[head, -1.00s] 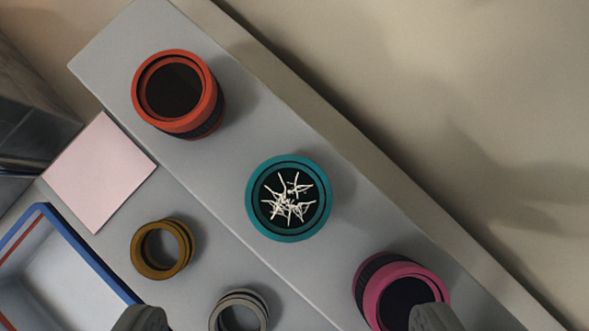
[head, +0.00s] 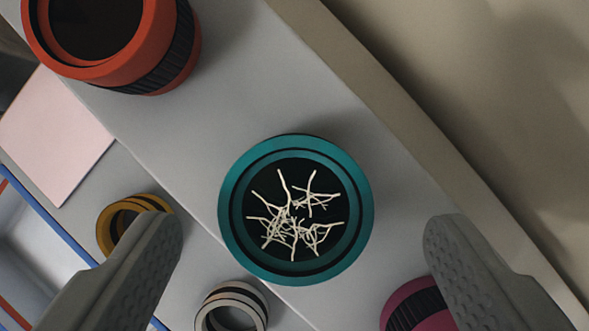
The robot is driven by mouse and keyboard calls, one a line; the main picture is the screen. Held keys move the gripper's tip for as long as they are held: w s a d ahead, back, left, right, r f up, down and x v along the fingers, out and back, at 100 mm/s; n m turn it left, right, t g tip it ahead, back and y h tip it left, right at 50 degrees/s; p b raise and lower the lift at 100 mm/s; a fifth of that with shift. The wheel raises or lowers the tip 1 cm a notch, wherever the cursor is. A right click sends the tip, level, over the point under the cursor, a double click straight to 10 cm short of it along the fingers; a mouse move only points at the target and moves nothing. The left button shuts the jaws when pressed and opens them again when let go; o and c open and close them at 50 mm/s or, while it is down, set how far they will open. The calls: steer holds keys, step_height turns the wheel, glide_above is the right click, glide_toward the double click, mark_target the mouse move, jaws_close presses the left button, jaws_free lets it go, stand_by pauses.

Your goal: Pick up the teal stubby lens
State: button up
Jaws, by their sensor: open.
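The teal stubby lens (head: 232,222) stands upright on the grey raised shelf, near the middle of the head view. White branching marks show on its dark round face. My gripper (head: 302,228) is open and empty. One finger is at the lower left and the other at the lower right, with the lens between them in the picture and clear space on both sides. I cannot tell the height gap between the fingertips and the lens.
A red-orange lens (head: 150,55) stands at the upper left. A magenta lens (head: 412,305) is partly hidden by my right finger. A brass ring (head: 108,225) and a grey ring (head: 232,305) lie below the shelf. A pink square (head: 55,135) and a blue-rimmed tray (head: 45,220) are at left.

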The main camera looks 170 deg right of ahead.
mark_target(289, 214)
steer(key=x, duration=0.4)
steer(key=shift+s+a+f, duration=0.1)
steer(key=shift+f, duration=0.05)
steer(key=c, duration=1.1)
steer(key=shift+c, duration=0.2)
steer(key=shift+s+r, duration=0.15)
steer(key=shift+r, duration=0.45)
step_height(289, 214, up, 6)
steer(key=s+a, duration=0.3)
steer(key=s, duration=0.6)
steer(key=s+a, duration=0.4)
steer(key=s, duration=0.5)
steer(key=shift+s+a, duration=0.15)
steer(key=shift+a, duration=0.2)
